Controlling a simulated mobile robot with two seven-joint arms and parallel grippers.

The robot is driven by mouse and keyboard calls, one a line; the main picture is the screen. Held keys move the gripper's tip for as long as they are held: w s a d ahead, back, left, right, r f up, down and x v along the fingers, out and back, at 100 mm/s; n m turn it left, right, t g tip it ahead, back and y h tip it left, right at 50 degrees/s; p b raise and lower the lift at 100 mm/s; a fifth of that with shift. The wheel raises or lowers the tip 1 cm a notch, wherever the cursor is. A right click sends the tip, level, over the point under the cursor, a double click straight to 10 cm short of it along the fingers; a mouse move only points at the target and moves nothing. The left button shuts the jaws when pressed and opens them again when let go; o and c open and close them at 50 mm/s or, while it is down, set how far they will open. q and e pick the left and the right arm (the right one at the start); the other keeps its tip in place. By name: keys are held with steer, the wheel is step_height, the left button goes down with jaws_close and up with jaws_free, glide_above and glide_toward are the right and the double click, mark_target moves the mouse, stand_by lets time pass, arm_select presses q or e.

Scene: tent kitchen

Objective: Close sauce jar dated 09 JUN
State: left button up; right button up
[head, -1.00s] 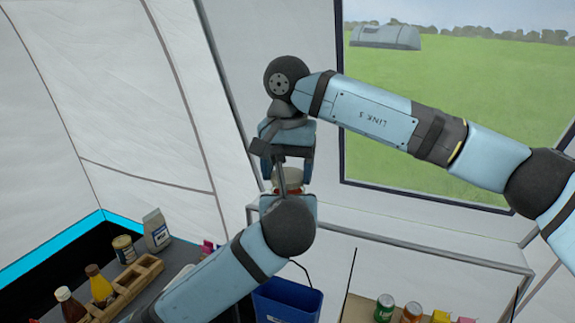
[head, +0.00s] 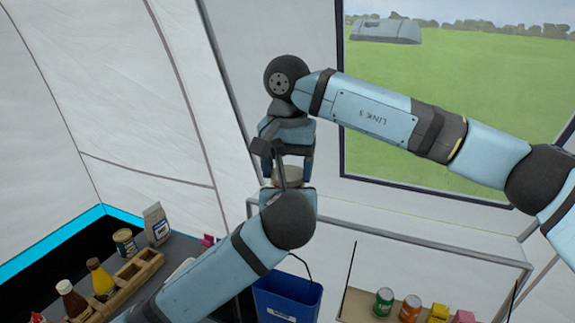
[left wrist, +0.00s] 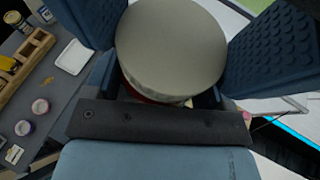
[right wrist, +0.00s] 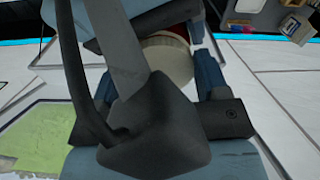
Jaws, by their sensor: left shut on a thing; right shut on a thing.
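A jar with a pale, round lid (head: 290,174) is between my two grippers in the head view. The lid fills the upper middle of the left wrist view (left wrist: 170,45). A strip of the red jar (left wrist: 140,95) shows under its edge. My left gripper (head: 288,192) is shut on the jar from below. My right gripper (head: 287,172) points down from above and is shut on the lid, with its fingers on either side. The right wrist view shows the lid between the fingers (right wrist: 165,62). The date label is hidden, and I cannot tell how tightly the lid sits.
A dark counter at left holds a wooden rack (head: 135,275), sauce bottles (head: 100,278), a tin (head: 124,242) and a white carton (head: 156,225). A blue bin (head: 287,298) stands below my grippers. Cans (head: 384,300) stand on a shelf at lower right.

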arm_select(q)
steer(key=c, duration=0.4)
arm_select(e)
steer(key=o, duration=0.6)
steer(key=shift+o, duration=1.4)
steer(key=shift+r, duration=2.3)
arm_select(q)
steer(key=shift+r, duration=0.1)
arm_select(e)
steer(key=shift+c, duration=0.2)
